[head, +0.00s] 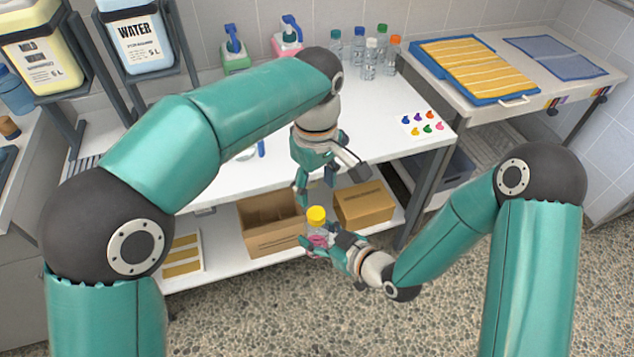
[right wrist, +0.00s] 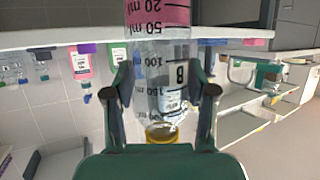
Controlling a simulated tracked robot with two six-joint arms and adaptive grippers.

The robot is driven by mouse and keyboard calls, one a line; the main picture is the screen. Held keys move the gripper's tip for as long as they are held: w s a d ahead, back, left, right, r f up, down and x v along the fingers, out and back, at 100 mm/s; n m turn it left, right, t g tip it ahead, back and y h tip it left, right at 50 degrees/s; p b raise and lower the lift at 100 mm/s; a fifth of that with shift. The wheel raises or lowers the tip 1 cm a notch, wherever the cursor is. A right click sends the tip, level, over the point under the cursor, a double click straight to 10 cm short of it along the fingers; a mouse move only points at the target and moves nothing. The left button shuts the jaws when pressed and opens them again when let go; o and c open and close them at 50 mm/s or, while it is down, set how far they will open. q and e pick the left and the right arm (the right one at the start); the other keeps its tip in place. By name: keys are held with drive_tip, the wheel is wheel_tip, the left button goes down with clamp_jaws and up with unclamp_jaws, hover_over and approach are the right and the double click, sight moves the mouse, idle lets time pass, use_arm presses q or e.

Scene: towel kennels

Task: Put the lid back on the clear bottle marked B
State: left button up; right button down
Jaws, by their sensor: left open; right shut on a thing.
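My right gripper (head: 318,243) is shut on the clear bottle (head: 318,228), low in front of the white table's edge. The bottle has pink liquid in it and a yellow lid (head: 316,214) at its top. In the right wrist view the bottle (right wrist: 165,75) appears upside down, with a B mark and volume lines, between the fingers; yellow shows at its mouth end (right wrist: 162,133). Whether the lid is fully seated I cannot tell. My left gripper (head: 328,182) is open and empty, just above the lid and apart from it.
Several small capped bottles (head: 370,60) stand at the table's back, beside a green (head: 234,55) and a pink dispenser (head: 287,38). A card with coloured marks (head: 423,124) lies at the right. Cardboard boxes (head: 268,225) sit on the lower shelf.

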sight(317, 213)
use_arm(q)
drive_tip(key=shift+f, duration=0.1)
drive_tip(key=shift+f, duration=3.9)
